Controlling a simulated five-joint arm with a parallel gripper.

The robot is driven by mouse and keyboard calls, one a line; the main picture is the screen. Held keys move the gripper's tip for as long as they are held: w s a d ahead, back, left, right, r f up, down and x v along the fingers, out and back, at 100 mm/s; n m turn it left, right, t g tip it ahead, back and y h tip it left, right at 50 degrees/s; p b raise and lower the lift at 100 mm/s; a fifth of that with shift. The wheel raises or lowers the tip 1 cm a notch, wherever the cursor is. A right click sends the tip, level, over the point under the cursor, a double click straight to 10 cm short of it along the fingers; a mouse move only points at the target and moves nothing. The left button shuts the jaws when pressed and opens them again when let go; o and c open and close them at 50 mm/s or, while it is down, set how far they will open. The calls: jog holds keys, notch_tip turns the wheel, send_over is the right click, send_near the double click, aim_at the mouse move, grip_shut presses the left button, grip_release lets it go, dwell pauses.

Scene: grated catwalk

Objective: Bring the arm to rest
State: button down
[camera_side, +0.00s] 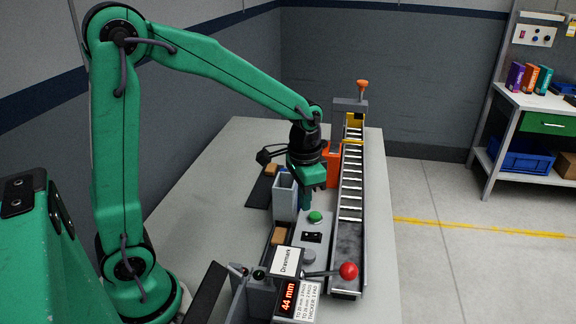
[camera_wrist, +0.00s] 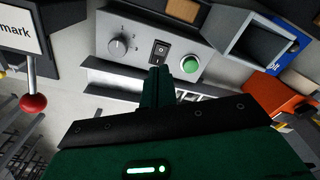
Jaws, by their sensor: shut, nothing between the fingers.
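My gripper (camera_side: 307,204) points down over the grey control panel, and my green arm reaches out to it from the left in the side view. In the wrist view the two fingers of my gripper (camera_wrist: 175,74) are together with nothing between them. Their tips appear near the black rocker switch (camera_wrist: 159,50) and the round green button (camera_wrist: 191,64). The green button (camera_side: 315,217) also shows just below the fingers in the side view. I cannot tell whether the fingertips touch the panel.
A roller conveyor (camera_side: 350,190) runs along the right of the table (camera_side: 385,215). A red-knobbed lever (camera_side: 348,271) and a display reading 44 mm (camera_side: 287,299) stand in front. A grey open-topped box (camera_side: 284,200) is beside my gripper. The left table area is mostly clear.

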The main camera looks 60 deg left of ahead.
jog(key=s+r+n+t, duration=0.1)
jog(key=s+r+t, duration=0.1)
jog(key=s+r, duration=0.3)
jog(key=s+r+n+t, duration=0.1)
jog(key=s+r+t, duration=0.2)
jog(key=s, duration=0.6)
jog(key=shift+s+r+n, duration=0.4)
jog(key=shift+r, duration=0.75)
jog(key=shift+a, duration=0.1)
